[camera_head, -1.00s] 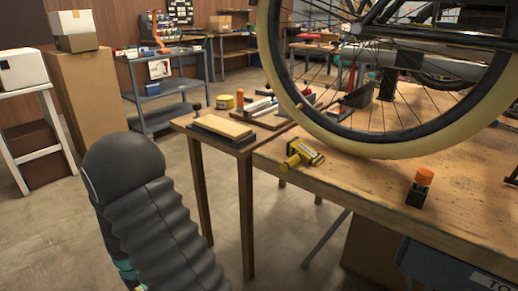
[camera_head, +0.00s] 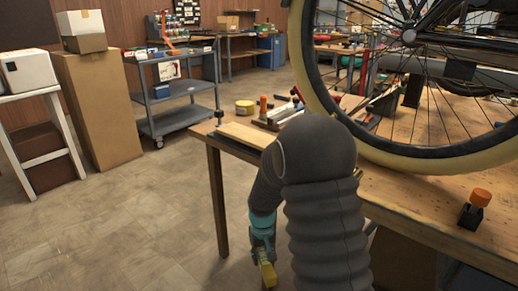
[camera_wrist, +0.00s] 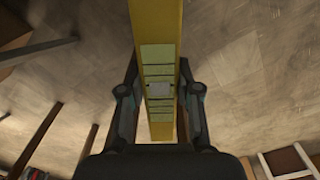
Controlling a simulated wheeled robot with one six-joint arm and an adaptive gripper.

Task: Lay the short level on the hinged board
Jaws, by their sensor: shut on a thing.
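A yellow bar, which I take for the short level (camera_wrist: 160,25), runs lengthwise through the middle of the wrist view, with a pale green panel. My gripper (camera_wrist: 158,92) is shut on it, one dark finger along each side. In the head view my gripper (camera_head: 263,240) hangs low beside the small table, with the level's yellow end (camera_head: 267,274) below it over the floor. A pale board on a dark base, probably the hinged board (camera_head: 245,134), lies on the small table's top. My arm hides its right end; no hinge can be made out.
The bicycle wheel (camera_head: 440,160) stands over the bench at the right. An orange-capped black item (camera_head: 475,210) sits near the bench's front edge. A yellow tin (camera_head: 244,107) and tools lie behind the board. The floor at left is open.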

